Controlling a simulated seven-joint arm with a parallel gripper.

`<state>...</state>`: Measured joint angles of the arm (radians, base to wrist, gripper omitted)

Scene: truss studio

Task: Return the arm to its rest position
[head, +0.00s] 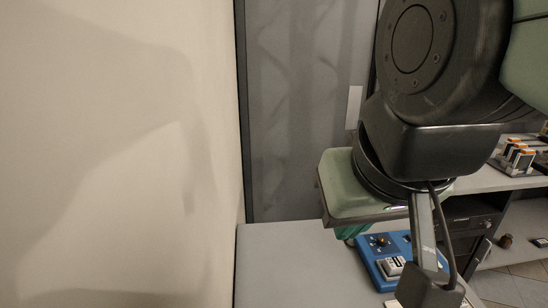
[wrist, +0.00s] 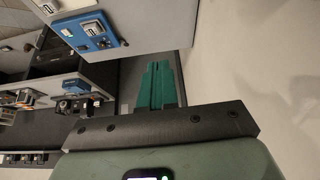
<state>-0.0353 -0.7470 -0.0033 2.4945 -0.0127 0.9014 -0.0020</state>
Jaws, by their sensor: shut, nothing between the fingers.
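My gripper (wrist: 157,68) shows in the wrist view as two teal fingers, shut together with nothing between them. In the head view my arm fills the upper right, and its pale green hand hangs over the grey table (head: 270,262). Only a bit of the teal fingers (head: 345,232) shows there, below the hand; the rest is hidden. The fingers are close to the blue device (head: 372,262) in the head picture, but I cannot tell the gap in depth. In the wrist view the blue device (wrist: 88,34) is apart from the fingers, up and to the left.
A pale wall (head: 120,150) stands close on the left. A grey door (head: 300,110) is behind the table. A shelf at the right carries a rack of orange-topped items (head: 518,155). The left part of the table is clear.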

